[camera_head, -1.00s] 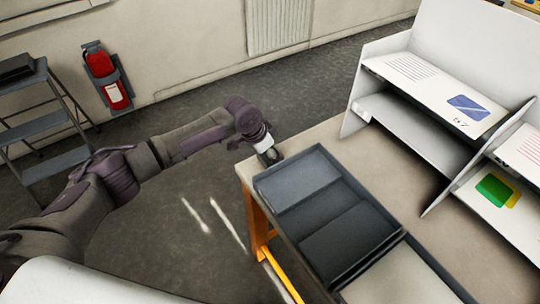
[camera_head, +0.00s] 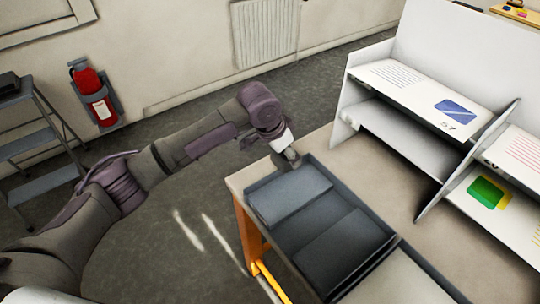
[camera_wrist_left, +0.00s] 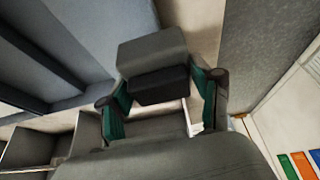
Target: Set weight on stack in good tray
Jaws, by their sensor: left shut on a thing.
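My left gripper (camera_head: 291,158) is at the far left rim of the dark tray (camera_head: 392,238) in the head view. In the left wrist view, its green-padded fingers (camera_wrist_left: 162,92) are shut on a grey block with a darker lower part, the weight (camera_wrist_left: 153,48). The weight is hard to make out in the head view. The tray holds a flat blue-grey piece (camera_head: 288,195) at its far end and a darker flat piece (camera_head: 343,243) nearer. I cannot tell how many layers either has. My right gripper is not in view.
A second tray (camera_head: 404,284) with a beige inside adjoins at the bottom edge. A white shelf unit (camera_head: 415,145) with printed cards stands right of the trays on the table (camera_head: 365,170). Bare tabletop lies between. A step ladder (camera_head: 40,140) and extinguisher (camera_head: 95,95) are at left.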

